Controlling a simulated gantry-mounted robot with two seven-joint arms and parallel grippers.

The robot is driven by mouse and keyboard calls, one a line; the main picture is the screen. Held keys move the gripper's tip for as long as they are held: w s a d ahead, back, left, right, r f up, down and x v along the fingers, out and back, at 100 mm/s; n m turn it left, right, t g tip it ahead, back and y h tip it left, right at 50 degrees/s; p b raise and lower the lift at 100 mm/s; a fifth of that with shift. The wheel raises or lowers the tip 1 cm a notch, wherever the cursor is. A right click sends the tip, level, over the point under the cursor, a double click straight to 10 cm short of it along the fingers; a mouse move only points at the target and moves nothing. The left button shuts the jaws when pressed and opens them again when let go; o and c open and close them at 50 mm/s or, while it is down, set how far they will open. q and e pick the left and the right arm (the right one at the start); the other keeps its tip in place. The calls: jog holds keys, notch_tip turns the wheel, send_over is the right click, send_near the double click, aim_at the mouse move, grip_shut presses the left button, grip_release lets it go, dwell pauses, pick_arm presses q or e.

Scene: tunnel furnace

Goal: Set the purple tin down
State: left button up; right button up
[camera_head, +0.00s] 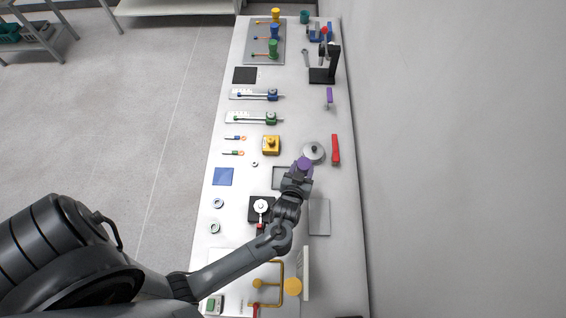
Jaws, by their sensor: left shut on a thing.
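The purple tin (304,162) is at the fingertips of my left gripper (301,170), over the right-hand part of the long white table (242,210). My left gripper is shut on the tin and hides part of it. The tin is just below and left of a round grey lidded thing (314,151). I cannot tell whether the tin touches the table. My right gripper is not in view.
A dark-rimmed tray (279,178) lies left of the gripper, partly hidden. A red block (336,149) stands at the right edge. A yellow block (271,145) and blue mat (223,176) are to the left. A grey plate (320,217) lies nearer.

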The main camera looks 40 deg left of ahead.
pick_arm(q)
jog(key=shift+w+f+b, duration=0.2)
jog(key=shift+f+b, duration=0.1)
jog(key=shift+f, duration=0.25)
jog(key=w+a+f+b, duration=0.1)
jog(key=a+f+b, duration=0.2)
jog(key=b, duration=0.1)
jog(key=w+a+f+b, duration=0.1)
jog(key=a+f+b, duration=0.3)
jog(key=b, duration=0.1)
jog(key=w+a+f+b, duration=0.2)
jog(key=a+f+b, duration=0.1)
jog(key=f+b, duration=0.1)
jog(key=shift+a+b, duration=0.25)
jog(key=shift+b, duration=0.15)
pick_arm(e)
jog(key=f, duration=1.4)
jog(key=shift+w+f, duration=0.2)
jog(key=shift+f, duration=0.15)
pick_arm(q)
jog(key=shift+r, duration=0.1)
jog(key=shift+w, duration=0.1)
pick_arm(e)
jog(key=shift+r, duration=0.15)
